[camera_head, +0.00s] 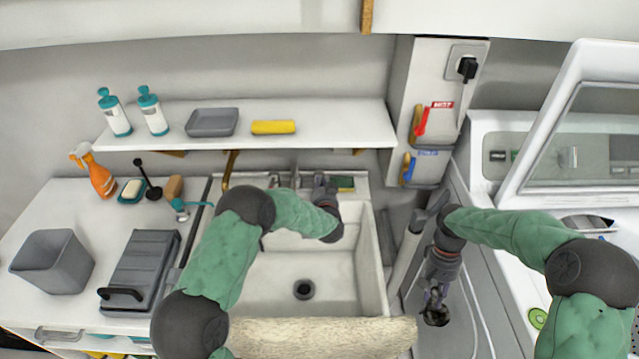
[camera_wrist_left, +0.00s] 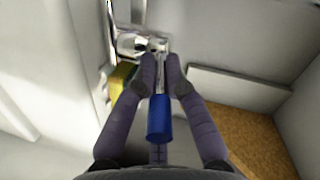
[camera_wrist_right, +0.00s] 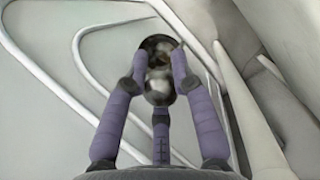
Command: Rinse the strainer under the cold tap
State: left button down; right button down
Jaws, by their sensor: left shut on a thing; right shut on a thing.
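My left gripper (camera_head: 321,186) is at the back right of the white sink (camera_head: 270,275), by the tap. In the left wrist view, its fingers (camera_wrist_left: 161,75) are closed around a metal tap lever with a blue end (camera_wrist_left: 159,120). The blue end hangs between the fingers. My right gripper (camera_head: 437,292) points down, to the right of the sink and outside it. It is shut on the strainer (camera_head: 436,317), a small, dark, round thing. In the right wrist view the strainer (camera_wrist_right: 157,90) looks metallic and sits between the fingertips. The spout's outlet is hidden, and I cannot see any water.
A drain (camera_head: 304,290) is in the sink floor. A beige rolled thing (camera_head: 320,338) lies along the sink's front. A shelf (camera_head: 350,128) hangs above. A grey bin (camera_head: 52,262) and an orange spray bottle (camera_head: 100,178) stand left. An open-lidded white unit (camera_head: 530,130) stands right.

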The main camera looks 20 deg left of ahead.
pick_arm(q)
jog(key=shift+w+d+f+n+g+y+p, duration=0.1)
jog(key=shift+d+n+g+y+p, duration=0.1)
jog(key=shift+n+g+y+p, duration=0.3)
jog(key=shift+w+d+n+g+y+p, duration=0.1)
jog(key=shift+d+n+y+p, duration=0.15)
jog(key=shift+n+y, duration=0.4)
pick_arm(e)
jog(key=shift+r, duration=1.05)
pick_arm(q)
jog(key=c, duration=1.3)
grip_release()
jog(key=shift+a, duration=0.1)
pick_arm(e)
jog(key=shift+a, duration=0.1)
pick_arm(q)
jog(key=shift+s, duration=0.1)
jog(key=v, duration=1.2)
jog(key=shift+f, duration=0.1)
